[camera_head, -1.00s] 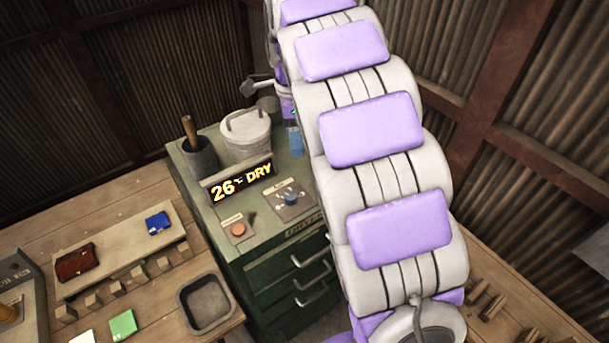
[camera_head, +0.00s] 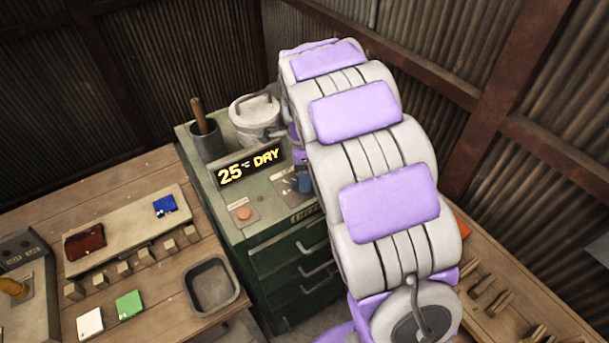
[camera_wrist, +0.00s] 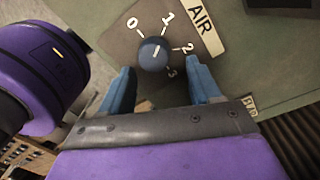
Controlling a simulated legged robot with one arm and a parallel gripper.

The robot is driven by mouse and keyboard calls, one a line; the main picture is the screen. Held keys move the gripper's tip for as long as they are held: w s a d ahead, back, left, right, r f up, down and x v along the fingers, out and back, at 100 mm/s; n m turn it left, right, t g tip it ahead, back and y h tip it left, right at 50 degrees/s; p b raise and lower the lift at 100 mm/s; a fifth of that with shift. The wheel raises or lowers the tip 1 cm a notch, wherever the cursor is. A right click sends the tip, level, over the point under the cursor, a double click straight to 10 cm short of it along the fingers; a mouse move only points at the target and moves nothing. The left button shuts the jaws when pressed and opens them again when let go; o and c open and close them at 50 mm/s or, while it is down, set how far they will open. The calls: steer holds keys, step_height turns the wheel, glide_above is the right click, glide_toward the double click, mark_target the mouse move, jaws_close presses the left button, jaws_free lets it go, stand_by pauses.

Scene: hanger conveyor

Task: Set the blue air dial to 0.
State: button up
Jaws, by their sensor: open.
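The blue air dial (camera_wrist: 153,54) is a round knob on the panel with a white mark and the numbers 0 to 3 around it. In the wrist view its white mark points up and slightly right, roughly toward 1. The AIR label (camera_wrist: 198,27) is to its right. My gripper (camera_wrist: 160,70) is open, with its two blue fingers just below the dial and spread wider than it, one toward each side. No contact shows. In the head view the dial area (camera_head: 304,184) is partly hidden by my arm.
The green cabinet (camera_head: 262,232) carries a display (camera_head: 251,166) reading 25 DRY and an orange button (camera_head: 244,213). A white lidded pot (camera_head: 256,120) and a dark cup (camera_head: 207,142) stand behind. A wooden bench (camera_head: 95,205) is at left.

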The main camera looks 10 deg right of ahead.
mark_target(291, 188)
steer(key=a, duration=0.1)
steer(key=a+f, duration=0.1)
steer(key=a, duration=0.1)
steer(key=shift+a, duration=0.25)
steer(key=d, duration=0.3)
steer(key=shift+d, duration=0.2)
steer(key=c, duration=0.4)
steer(key=shift+c, duration=0.8)
steer(key=shift+a, duration=1.05)
steer(key=c, duration=0.5)
steer(key=shift+d, duration=0.15)
